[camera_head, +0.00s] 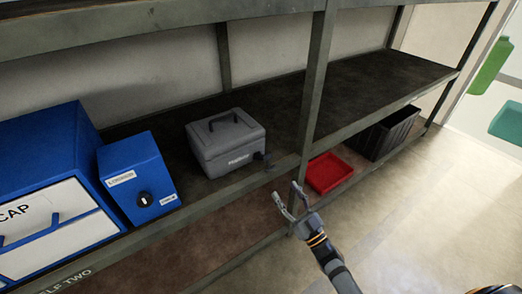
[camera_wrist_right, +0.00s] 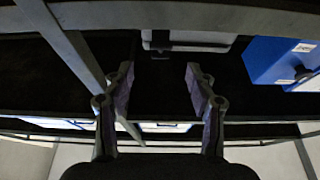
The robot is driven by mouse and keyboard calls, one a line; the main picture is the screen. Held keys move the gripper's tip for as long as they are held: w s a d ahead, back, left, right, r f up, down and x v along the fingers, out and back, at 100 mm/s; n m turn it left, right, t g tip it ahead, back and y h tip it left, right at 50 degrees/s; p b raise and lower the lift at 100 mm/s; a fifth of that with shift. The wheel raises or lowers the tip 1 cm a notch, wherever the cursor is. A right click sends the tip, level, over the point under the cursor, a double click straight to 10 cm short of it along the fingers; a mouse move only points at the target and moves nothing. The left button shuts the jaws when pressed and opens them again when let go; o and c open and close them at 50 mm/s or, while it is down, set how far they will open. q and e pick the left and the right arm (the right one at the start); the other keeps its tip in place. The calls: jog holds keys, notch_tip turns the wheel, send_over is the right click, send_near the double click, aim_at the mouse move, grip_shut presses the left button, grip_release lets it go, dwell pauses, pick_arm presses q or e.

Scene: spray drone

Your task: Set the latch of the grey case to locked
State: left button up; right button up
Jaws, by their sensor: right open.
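The grey case (camera_head: 226,143) sits on the upper shelf with its lid down and a handle on top. A dark latch (camera_head: 261,156) sticks out at its front right corner; I cannot tell its setting. My right gripper (camera_head: 289,198) is open and empty, in front of the shelf and below and right of the case. In the right wrist view, the gripper (camera_wrist_right: 160,88) is open and the case (camera_wrist_right: 190,40) shows at the top, with the dark latch (camera_wrist_right: 160,53) just beyond the space between the fingers. My left gripper is not in view.
A blue box with a dial (camera_head: 139,178) stands left of the case, with a larger blue cabinet (camera_head: 50,150) beyond it. A shelf post (camera_head: 317,85) rises right of the case. A red tray (camera_head: 328,173) and black crate (camera_head: 388,133) are on the lower shelf.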

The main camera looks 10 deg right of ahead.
aim_at(269, 167)
jog(key=b+x, duration=0.1)
jog(key=x, duration=0.9)
jog(key=shift+w+r, duration=0.15)
jog(key=shift+c, duration=0.2)
grip_shut()
